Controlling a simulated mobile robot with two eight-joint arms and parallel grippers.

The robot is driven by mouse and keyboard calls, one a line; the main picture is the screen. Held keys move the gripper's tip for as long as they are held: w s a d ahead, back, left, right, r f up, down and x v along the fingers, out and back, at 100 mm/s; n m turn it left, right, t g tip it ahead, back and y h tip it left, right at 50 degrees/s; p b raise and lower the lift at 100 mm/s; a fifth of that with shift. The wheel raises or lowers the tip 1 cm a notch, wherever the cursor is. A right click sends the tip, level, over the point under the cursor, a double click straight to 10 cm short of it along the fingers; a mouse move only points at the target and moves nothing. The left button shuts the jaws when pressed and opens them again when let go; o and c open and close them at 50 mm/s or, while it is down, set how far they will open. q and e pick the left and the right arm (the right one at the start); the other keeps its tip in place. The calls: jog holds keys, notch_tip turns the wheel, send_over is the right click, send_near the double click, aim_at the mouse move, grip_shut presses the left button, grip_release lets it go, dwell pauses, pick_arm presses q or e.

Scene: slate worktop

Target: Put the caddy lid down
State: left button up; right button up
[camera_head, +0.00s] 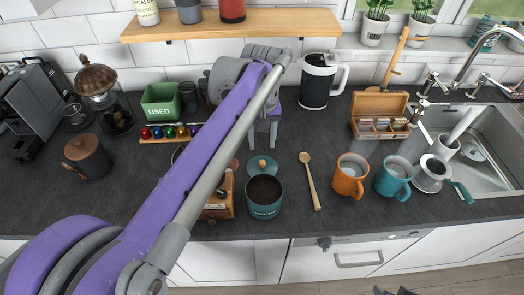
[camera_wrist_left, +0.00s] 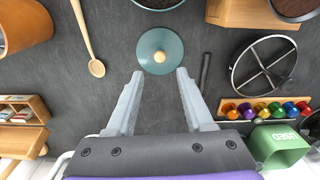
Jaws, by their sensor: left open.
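The caddy lid, a round teal disc with a light wooden knob, lies on the dark worktop in the left wrist view (camera_wrist_left: 148,40). In the head view the lid (camera_head: 262,165) is just behind the teal caddy (camera_head: 265,198), which stands uncovered with dark contents. The caddy's rim also shows at the top of the wrist view. My left gripper (camera_head: 262,143) is open and empty, its fingers pointing down at the lid. In the wrist view its fingertips (camera_wrist_left: 160,74) are apart, just short of the lid. Small dark parts at the head view's bottom edge may be my right gripper; too little shows.
Colored capsules (camera_head: 170,132) and a green bin (camera_head: 161,101) are farther left.

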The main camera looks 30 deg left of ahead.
pick_arm(q)
notch_tip(320, 180, up, 4)
jog(key=shift+r, duration=0.1)
pick_arm(e)
jog(key=shift+r, duration=0.2)
dwell(0.4)
